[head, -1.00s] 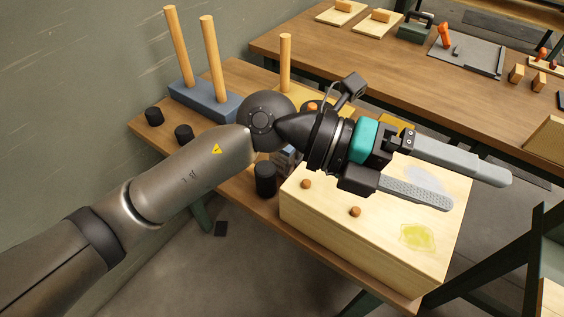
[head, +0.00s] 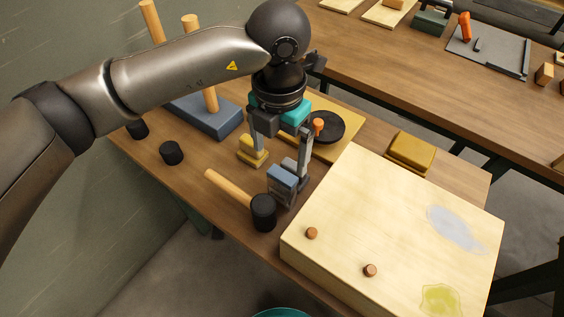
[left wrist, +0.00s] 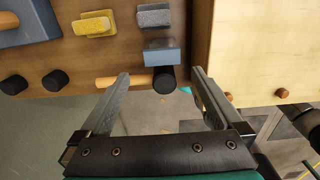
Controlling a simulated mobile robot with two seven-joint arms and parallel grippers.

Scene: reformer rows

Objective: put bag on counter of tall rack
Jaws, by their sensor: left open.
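A mustard-yellow, rounded block (head: 412,150) lies on the bench behind the pale wooden box; I cannot tell whether it is the bag. A blue base with tall wooden posts (head: 207,117) stands at the back left; I cannot tell whether it is the tall rack. My left gripper (head: 280,165) points down over the bench with its fingers apart and nothing held. Its fingers are near a yellow block (head: 252,157) and a blue-and-grey block (head: 283,184). In the left wrist view, a mallet (left wrist: 163,80) shows between the open fingertips. My right gripper is not visible.
The pale wooden box (head: 375,210) with two pegs and two stains fills the bench's right end. Black cylinders (head: 171,152) lie at the left edge. A black disc (head: 328,128) lies on a yellow board. A second bench (head: 400,85) with tools stands behind.

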